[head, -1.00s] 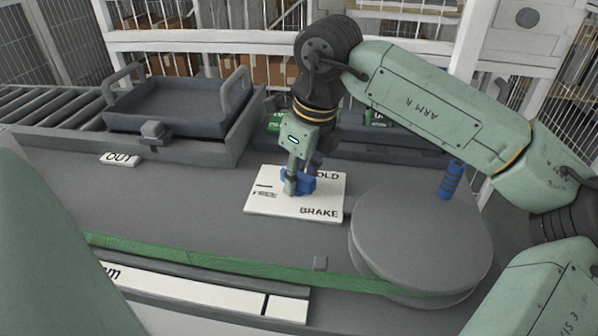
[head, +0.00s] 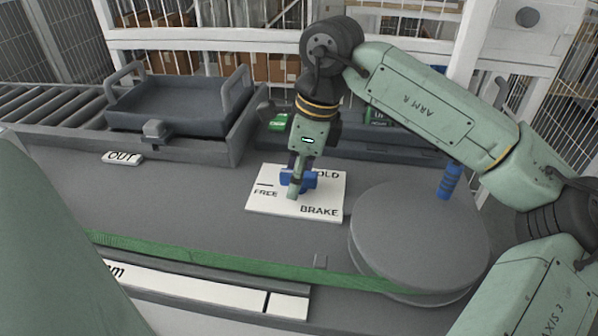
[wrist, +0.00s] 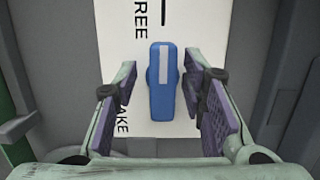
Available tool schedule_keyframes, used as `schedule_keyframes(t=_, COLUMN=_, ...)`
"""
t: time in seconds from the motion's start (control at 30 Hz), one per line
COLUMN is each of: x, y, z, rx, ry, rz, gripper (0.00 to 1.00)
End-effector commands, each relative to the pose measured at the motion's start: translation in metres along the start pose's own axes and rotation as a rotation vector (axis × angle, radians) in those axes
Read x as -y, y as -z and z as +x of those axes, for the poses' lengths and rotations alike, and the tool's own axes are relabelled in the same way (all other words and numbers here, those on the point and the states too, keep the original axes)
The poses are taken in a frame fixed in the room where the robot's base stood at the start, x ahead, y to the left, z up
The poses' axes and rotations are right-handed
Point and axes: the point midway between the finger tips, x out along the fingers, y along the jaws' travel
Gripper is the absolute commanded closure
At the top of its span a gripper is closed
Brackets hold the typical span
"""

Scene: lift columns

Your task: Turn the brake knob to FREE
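The blue brake knob (wrist: 160,85) sits on a white label plate (head: 250,205) on the grey bench. In the wrist view its white stripe points up, in line with the black tick beside the FREE lettering. In the head view the knob (head: 308,183) lies roughly left to right, towards the tick at FREE; HOLD is at the upper right and partly hidden. My gripper (wrist: 160,95) is open, with one purple-padded finger on each side of the knob and a visible gap on both sides. In the head view my gripper (head: 297,180) covers part of the knob.
A round grey disc (head: 420,240) with an upright blue handle (head: 450,181) stands right of the plate. A dark tray (head: 175,105) with handles is at the back left, near an OUT label (head: 122,157). A green strip (head: 230,265) runs along the front. Bench left of the plate is clear.

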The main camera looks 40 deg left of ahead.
Motion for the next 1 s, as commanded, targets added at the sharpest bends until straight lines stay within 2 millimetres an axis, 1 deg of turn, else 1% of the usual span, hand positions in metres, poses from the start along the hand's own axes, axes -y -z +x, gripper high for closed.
schedule_keyframes(t=0.53, x=0.001, y=0.001, z=-0.001, rx=-0.001, ry=0.003, rz=0.005, gripper=0.57)
schedule_keyframes(t=0.63, x=0.001, y=0.001, z=-0.004, rx=-0.001, ry=0.004, rz=0.005, gripper=0.57)
schedule_keyframes(t=0.77, x=-0.001, y=-0.001, z=-0.013, rx=-0.001, ry=0.005, rz=0.005, gripper=0.57)
schedule_keyframes(t=1.0, x=-0.005, y=-0.006, z=-0.037, rx=-0.001, ry=0.005, rz=0.005, gripper=0.57)
